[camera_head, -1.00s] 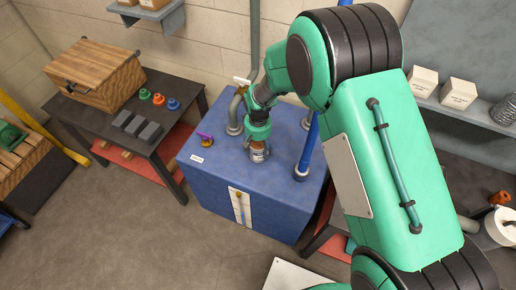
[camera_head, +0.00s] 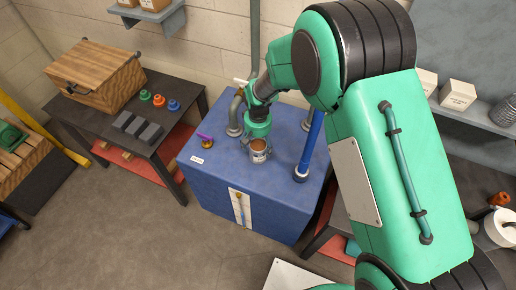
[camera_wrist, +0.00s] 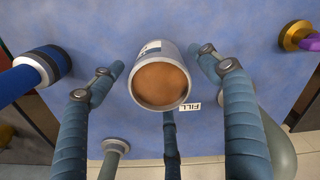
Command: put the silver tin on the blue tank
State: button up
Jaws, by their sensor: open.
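The silver tin (camera_head: 259,156) stands upright on top of the blue tank (camera_head: 213,177), between the grey pipe and the blue pipe. Its brown-orange upper end faces the camera in the wrist view (camera_wrist: 160,83). My gripper (camera_head: 258,142) is just above and behind the tin in the head view, partly hiding it. In the wrist view my gripper (camera_wrist: 156,59) is open, with one blue finger on each side of the tin. Gaps show between both fingers and the tin.
A blue upright pipe (camera_head: 310,143) rises right of the tin, and a grey pipe (camera_head: 236,110) stands behind left. A purple-handled brass valve (camera_head: 207,141) sits at the tank's left. A FILL label (camera_wrist: 190,106) lies near the tin. The tank's front top is clear.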

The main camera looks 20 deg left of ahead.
notch_tip(320, 180, up, 9)
jog(key=shift+p, duration=0.5)
dwell(0.4)
jog(key=shift+r, duration=0.1)
jog(key=shift+w+d+r, duration=0.1)
jog(key=shift+d+r, duration=0.05)
jog(key=shift+r, duration=0.05)
jog(key=s+d+r+m+t+y, duration=0.1)
jog(key=d+r+m+t, duration=0.15)
jog(key=d+r, duration=2.2)
jog(key=s+d+r+m+t, duration=0.1)
jog(key=s+d+r, duration=0.2)
jog(key=s+d, duration=0.4)
jog(key=s+d+r+m+t, duration=0.1)
jog(key=s+d+r+m, duration=0.1)
jog(key=s+d, duration=0.5)
jog(key=s+d+r+m+t+h, duration=0.1)
jog(key=s+d+r+m, duration=0.1)
jog(key=s+d+r, duration=0.2)
jog(key=s+d, duration=0.3)
jog(key=shift+s+r, duration=0.2)
jog(key=shift+r, duration=0.15)
